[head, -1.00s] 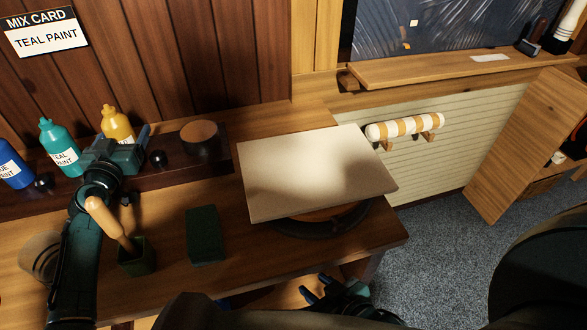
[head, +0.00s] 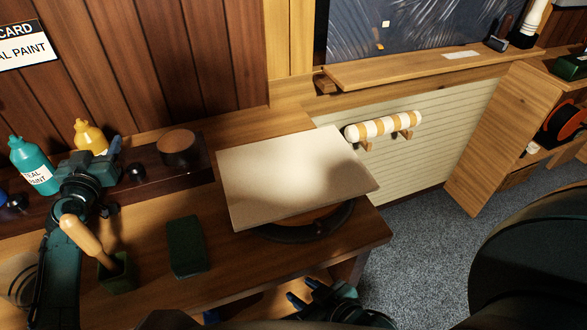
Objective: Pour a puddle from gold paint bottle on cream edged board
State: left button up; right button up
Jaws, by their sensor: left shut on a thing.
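The gold paint bottle (head: 90,136) stands at the back left, its lower part hidden behind my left gripper (head: 98,158). My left gripper is shut on this bottle; I cannot tell whether its base is clear of the shelf. The cream board (head: 290,175) lies tilted in the picture on a dark round stand (head: 310,229) at the table's right end. Its top looks bare, with a shadow across it. My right gripper (head: 303,292) is low in front of the table, its blue fingers apart and empty.
A teal bottle (head: 33,168) stands left of my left gripper. A dark cap (head: 135,173) and a round wooden-topped pot (head: 178,148) are on the raised shelf. A green block (head: 186,247) and a green holder (head: 117,273) with a wooden-handled tool (head: 82,236) stand in front.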

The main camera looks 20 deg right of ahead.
aim_at(90, 129)
pick_arm(q)
jog(key=shift+r, duration=0.1)
jog(key=shift+c, duration=1.3)
notch_tip(90, 129, up, 5)
jog(key=p, duration=0.4)
jog(key=shift+p, duration=0.35)
